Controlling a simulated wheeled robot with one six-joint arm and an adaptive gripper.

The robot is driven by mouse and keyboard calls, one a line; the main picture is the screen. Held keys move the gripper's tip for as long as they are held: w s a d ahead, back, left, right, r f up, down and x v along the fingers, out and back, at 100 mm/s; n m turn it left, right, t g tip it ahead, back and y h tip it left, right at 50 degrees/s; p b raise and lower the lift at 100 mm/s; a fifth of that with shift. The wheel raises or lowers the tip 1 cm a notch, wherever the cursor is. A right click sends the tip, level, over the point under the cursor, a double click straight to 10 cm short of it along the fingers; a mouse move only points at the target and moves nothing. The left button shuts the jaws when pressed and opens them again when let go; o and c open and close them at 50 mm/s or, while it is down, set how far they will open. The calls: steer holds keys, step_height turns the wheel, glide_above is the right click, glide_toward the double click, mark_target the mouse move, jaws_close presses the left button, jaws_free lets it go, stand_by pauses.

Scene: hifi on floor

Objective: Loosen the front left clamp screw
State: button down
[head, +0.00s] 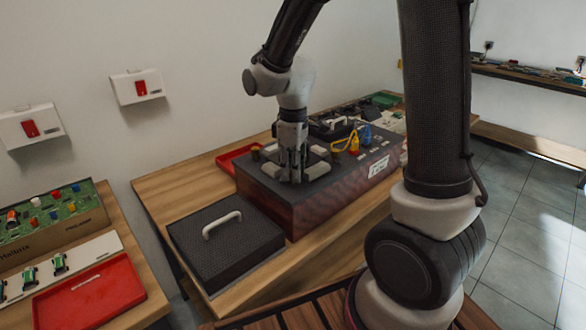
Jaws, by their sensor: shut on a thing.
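My gripper (291,165) points straight down over the left end of a large box unit (316,203) with a dark top and a reddish front. Its fingers are closed together on something at the top surface, which they hide. The front left clamp screw cannot be made out; the fingers cover that spot. Pale blocks (318,171) sit on the top beside the fingers, to the right and left.
A dark cover with a pale handle (222,225) lies on the wooden table (152,199) left of the box. Yellow and blue connectors (353,143) stand on the box's right part. A red tray (230,158) lies behind. My arm blocks the right side.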

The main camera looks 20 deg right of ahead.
steer(key=shift+n, duration=0.8)
steer(key=c, duration=1.3)
jaws_free()
steer(key=shift+o, duration=0.2)
step_height(320, 180, up, 12)
